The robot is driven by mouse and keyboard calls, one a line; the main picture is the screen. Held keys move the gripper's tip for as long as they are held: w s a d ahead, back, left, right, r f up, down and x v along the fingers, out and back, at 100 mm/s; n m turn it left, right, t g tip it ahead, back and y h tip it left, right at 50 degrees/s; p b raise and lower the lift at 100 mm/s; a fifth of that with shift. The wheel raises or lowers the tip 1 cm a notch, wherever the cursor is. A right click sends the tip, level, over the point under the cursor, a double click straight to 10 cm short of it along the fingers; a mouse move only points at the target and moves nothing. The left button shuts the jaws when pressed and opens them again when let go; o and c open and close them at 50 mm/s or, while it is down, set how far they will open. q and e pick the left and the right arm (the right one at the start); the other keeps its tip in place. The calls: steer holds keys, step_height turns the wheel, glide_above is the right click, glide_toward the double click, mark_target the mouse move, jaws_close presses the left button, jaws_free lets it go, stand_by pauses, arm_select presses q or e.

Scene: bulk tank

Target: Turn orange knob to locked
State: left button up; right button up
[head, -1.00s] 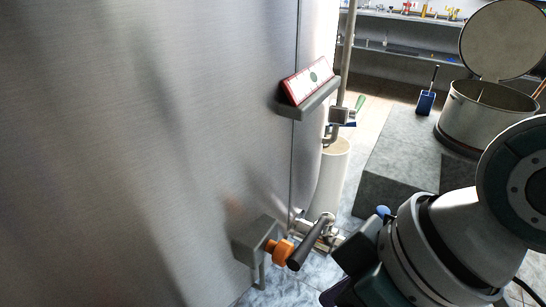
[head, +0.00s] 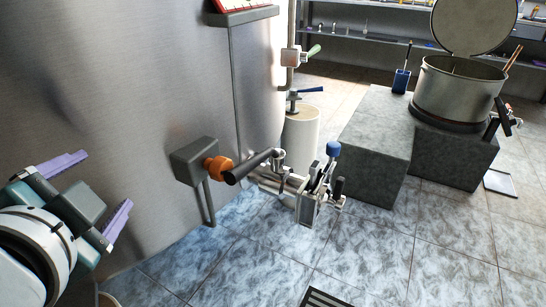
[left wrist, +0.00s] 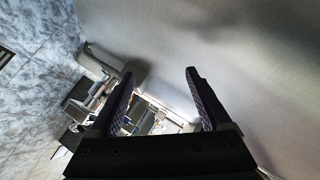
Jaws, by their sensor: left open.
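The orange knob (head: 218,168) sticks out of a grey box (head: 197,160) on the side of the steel tank, in the middle of the head view. A dark cylindrical handle (head: 248,167) lies just right of the knob and close to it. My left gripper (head: 109,178) is left of the knob, apart from it, with its purple fingers spread and nothing between them. The left wrist view shows the same open fingers (left wrist: 160,75) near the tank wall. I cannot make out the knob there. My right gripper is not in view.
A valve with a blue-tipped lever (head: 333,149) sits on the pipe right of the knob. A white cylinder (head: 301,138) stands behind it. A grey stone block (head: 372,135) with a lidded pot (head: 458,92) is at the right. The tiled floor in front is mostly clear.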

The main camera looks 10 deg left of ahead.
arm_select(q)
steer(key=w+d+f+m+t+h+b, duration=0.2)
steer(key=w+d+f+m+t+b, duration=0.2)
steer(key=f+m+b, duration=0.15)
steer(key=m+t+h+b, duration=0.2)
steer(key=m+h+b, duration=0.1)
steer(key=m+b, duration=0.2)
glide_toward(220, 177)
steer(key=w, duration=1.2)
steer(key=shift+a+r, duration=0.2)
steer(key=shift+r, duration=0.05)
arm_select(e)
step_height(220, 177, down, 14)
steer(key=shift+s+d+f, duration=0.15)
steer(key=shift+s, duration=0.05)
arm_select(q)
steer(key=shift+c, duration=0.2)
